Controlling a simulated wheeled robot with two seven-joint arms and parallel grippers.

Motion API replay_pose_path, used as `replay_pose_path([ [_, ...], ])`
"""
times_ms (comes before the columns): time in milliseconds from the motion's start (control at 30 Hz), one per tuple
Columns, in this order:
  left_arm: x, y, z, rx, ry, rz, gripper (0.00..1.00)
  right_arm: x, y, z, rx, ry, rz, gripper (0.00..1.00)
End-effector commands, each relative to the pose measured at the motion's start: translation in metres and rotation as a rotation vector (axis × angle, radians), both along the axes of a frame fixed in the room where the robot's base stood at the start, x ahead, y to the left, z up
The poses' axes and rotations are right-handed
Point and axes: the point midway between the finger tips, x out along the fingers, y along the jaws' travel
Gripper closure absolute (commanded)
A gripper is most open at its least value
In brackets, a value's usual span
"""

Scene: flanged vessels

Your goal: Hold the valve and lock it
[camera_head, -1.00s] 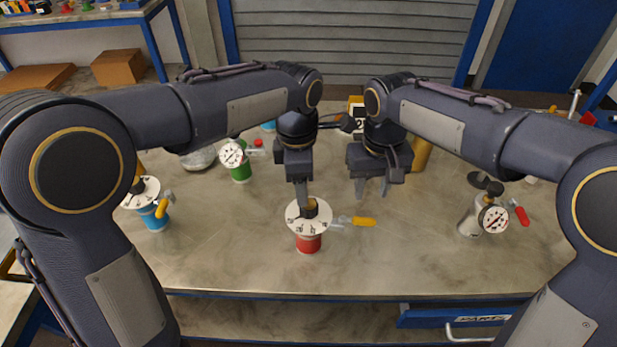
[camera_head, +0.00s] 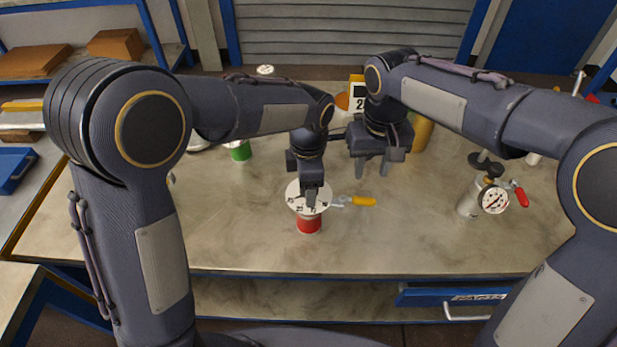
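A red flanged vessel (camera_head: 309,225) with a white round top plate stands upright in the middle of the table. A valve handle with a yellow grip (camera_head: 364,201) sticks out to its right. My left gripper (camera_head: 311,203) points down over the top plate, its fingers at the plate's centre and covering the middle fitting. Whether the fingers are closed on that fitting is hidden. My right gripper (camera_head: 371,172) hangs above the table behind and right of the red vessel. Its two fingers are apart with nothing between them.
A silver vessel (camera_head: 470,199) with a gauge and red handle stands at the right. A green vessel (camera_head: 240,152) is partly hidden behind my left arm. A yellow cylinder (camera_head: 422,133) stands behind my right gripper. The table's front middle is clear.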

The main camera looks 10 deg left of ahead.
Motion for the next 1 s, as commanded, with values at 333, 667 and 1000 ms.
replay_pose_path([
  [333, 0.0000, -0.0001, 0.0005, -0.001, 0.000, 0.000, 0.70, 0.0000, 0.0000, 0.0000, 0.000, 0.000, 0.000, 0.64],
  [667, 0.0001, -0.0002, 0.0007, -0.001, 0.000, 0.000, 1.00, 0.0000, 0.0000, 0.0000, 0.000, 0.000, 0.000, 0.64],
  [1000, 0.0002, -0.0001, 0.0009, -0.001, -0.001, 0.000, 1.00, 0.0000, 0.0000, 0.0001, 0.000, 0.000, 0.000, 0.64],
])
